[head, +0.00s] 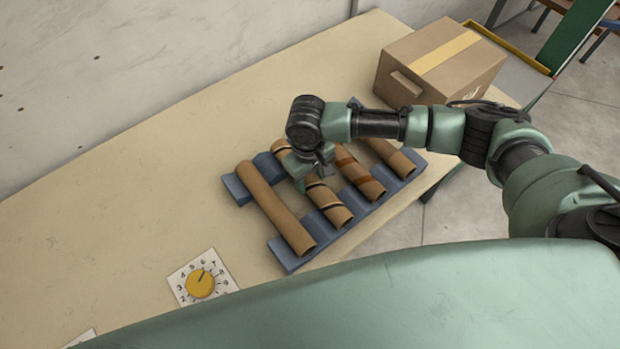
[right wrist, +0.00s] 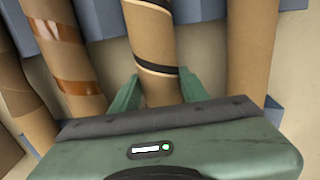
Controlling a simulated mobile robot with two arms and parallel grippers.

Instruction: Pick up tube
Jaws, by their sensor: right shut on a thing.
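Several brown cardboard tubes lie side by side in a blue rack. My right gripper (head: 312,178) is over the second tube from the left, which has black spiral bands (head: 328,203). In the right wrist view the green fingers of my right gripper (right wrist: 158,92) are on either side of this black-banded tube (right wrist: 150,35), shut on it. The tube still appears to lie in the rack. A plain tube (head: 275,208) is to its left, and a tube with orange-brown bands (head: 360,173) is to its right. My left gripper is not in view.
The blue rack (head: 280,253) stands on a beige table (head: 120,210). A cardboard box (head: 440,60) is behind it at the right. A yellow dial (head: 200,284) on a white plate is at the front left. The left of the table is clear.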

